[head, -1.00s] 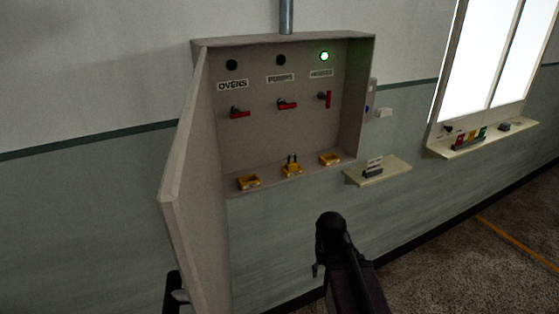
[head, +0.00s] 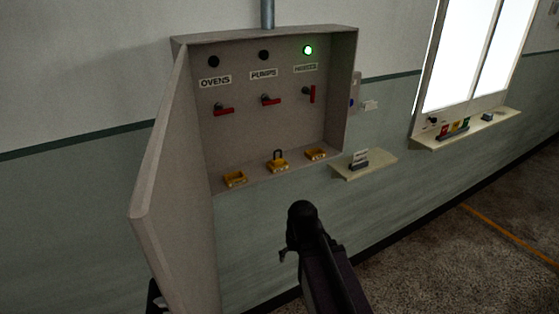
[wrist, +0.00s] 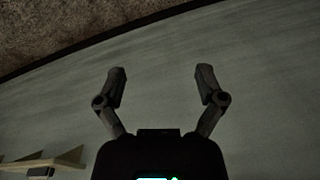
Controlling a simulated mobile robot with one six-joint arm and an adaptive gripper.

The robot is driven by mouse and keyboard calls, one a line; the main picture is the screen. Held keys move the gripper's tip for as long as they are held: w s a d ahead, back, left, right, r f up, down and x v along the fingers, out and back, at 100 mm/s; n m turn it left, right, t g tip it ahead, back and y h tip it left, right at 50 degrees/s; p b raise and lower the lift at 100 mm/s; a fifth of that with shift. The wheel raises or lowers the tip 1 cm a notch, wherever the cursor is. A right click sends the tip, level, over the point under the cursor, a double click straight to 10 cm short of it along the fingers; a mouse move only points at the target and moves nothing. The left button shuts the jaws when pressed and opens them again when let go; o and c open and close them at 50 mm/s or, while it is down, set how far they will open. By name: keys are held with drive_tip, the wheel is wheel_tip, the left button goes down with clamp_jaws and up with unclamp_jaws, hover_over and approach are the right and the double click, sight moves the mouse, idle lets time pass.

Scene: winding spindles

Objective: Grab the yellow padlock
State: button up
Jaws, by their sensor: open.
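The yellow padlock (head: 277,165) stands with its dark shackle up in the middle of the bottom ledge of the open grey cabinet. It appears to sit in or on a yellow holder; its body is too small to separate clearly. My arm reaches up from the bottom of the head view, in front of and below the cabinet. In the wrist view my gripper (wrist: 161,86) is open and empty, its two fingers wide apart before the bare wall. The padlock does not show in the wrist view.
Yellow trays (head: 235,179) (head: 316,154) flank the padlock. The cabinet door (head: 165,190) hangs open on the left. Red switch handles (head: 223,110) are above. A small shelf (head: 363,165) juts out right of the cabinet, and a window sill (head: 467,130) lies farther right.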

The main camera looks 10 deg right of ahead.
drive_tip(key=w+a+r+n+t+y+p, duration=0.2)
drive_tip(key=w+r+t+y+p, duration=0.1)
drive_tip(key=w+r, duration=0.25)
drive_tip(key=t+p, duration=0.8)
drive_tip(key=t, duration=0.2)
approach(278, 152)
drive_tip(key=s+d+r, duration=0.1)
drive_tip(key=s+d, duration=0.1)
drive_tip(key=s, duration=0.1)
drive_tip(key=shift+w+a+r+n+y, duration=0.1)
drive_tip(key=shift+w+n+y, duration=0.1)
drive_tip(key=shift+n+y, duration=0.2)
drive_tip(key=shift+b+x, duration=1.3)
drive_tip(key=shift+x, duration=3.05)
drive_tip(key=shift+w, duration=0.1)
drive_tip(key=shift+f+b+x, duration=0.15)
drive_tip(key=shift+b+x, duration=0.4)
drive_tip(key=shift+x, duration=0.7)
drive_tip(key=shift+f+b+x, duration=0.2)
drive_tip(key=shift+b+x, duration=0.35)
drive_tip(key=shift+x, duration=0.75)
drive_tip(key=shift+a, duration=0.15)
